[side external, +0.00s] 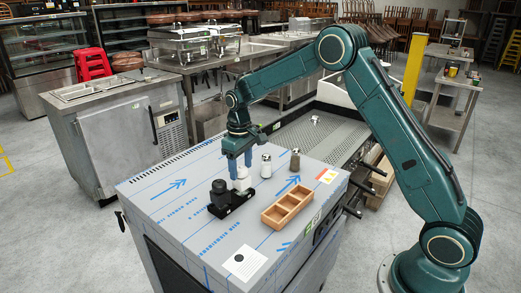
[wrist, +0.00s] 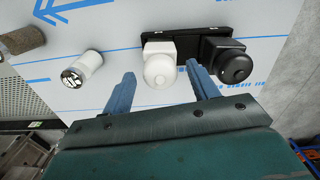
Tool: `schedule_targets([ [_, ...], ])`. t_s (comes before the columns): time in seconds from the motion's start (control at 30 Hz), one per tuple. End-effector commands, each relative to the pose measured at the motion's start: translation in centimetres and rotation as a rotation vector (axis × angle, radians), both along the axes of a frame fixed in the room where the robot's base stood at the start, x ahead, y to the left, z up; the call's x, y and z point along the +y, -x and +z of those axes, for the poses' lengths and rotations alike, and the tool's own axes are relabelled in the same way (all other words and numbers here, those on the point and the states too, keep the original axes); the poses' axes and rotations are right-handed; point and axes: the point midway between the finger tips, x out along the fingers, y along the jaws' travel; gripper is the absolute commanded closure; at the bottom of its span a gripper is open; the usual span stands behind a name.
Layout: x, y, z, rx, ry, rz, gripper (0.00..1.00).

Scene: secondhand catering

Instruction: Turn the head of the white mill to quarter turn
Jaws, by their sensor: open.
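The white mill (side external: 242,183) stands upright in a black holder (side external: 236,203) on the worktop, beside a black mill (side external: 219,190). In the wrist view the white mill's rounded head (wrist: 160,70) lies between my two blue fingers, with the black mill (wrist: 230,64) to the right. My gripper (side external: 240,160) points down over the white mill and is open. In the wrist view my gripper (wrist: 160,72) has a finger on each side of the head, with small gaps visible. The right finger is between the two mills. No turn mark on the head is readable.
A white shaker with a metal top (side external: 266,164) and a brown-filled shaker (side external: 295,159) stand behind to the right. An empty wooden compartment box (side external: 287,206) lies right of the holder. A white card (side external: 244,263) lies at the front. The left worktop is clear.

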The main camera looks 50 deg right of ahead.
Motion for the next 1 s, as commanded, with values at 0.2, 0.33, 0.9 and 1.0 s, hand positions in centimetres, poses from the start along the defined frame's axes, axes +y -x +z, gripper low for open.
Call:
schedule_targets([
  [0.2, 0.0, -0.1, 1.7, -0.004, 0.000, 0.000, 0.41],
  [0.33, 0.0, -0.1, 3.4, -0.005, 0.000, 0.000, 0.41],
  [0.9, 0.0, -0.1, 12.2, -0.004, 0.000, 0.000, 0.41],
  [1.0, 0.0, -0.1, 13.0, -0.003, 0.001, 0.000, 0.41],
])
